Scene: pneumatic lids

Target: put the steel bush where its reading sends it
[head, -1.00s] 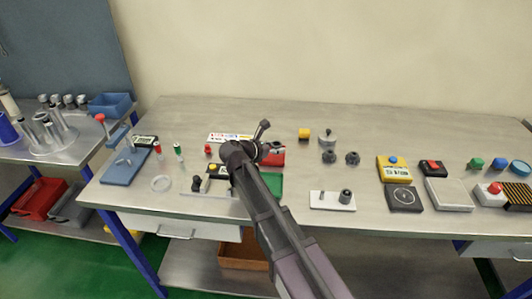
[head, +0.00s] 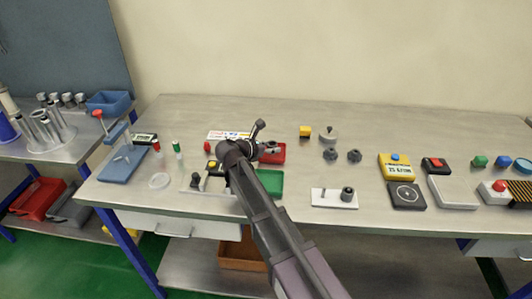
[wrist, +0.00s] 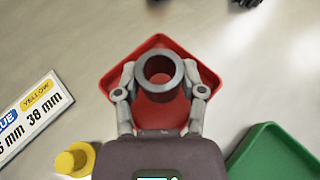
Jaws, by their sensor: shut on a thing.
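The steel bush (wrist: 159,72) is a grey ring with a wide bore, seen from above in the wrist view. My gripper (wrist: 160,88) is shut on it, one finger on each side. The bush is over the red tray (wrist: 205,80), whose floor shows through the bore; I cannot tell its height above the floor. In the head view my gripper (head: 268,148) is at the red tray (head: 275,158), and the bush is too small to make out clearly. The green tray (head: 268,184) lies just in front; it also shows in the wrist view (wrist: 272,155).
A printed card (wrist: 35,112) reads BLUE, YELLOW and 38 mm. A yellow cylinder (wrist: 76,158) is near it. A yellow gauge (head: 394,166) stands right of a white plate (head: 334,198) with small parts. Two dark knobbed parts (head: 342,156) lie behind that plate.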

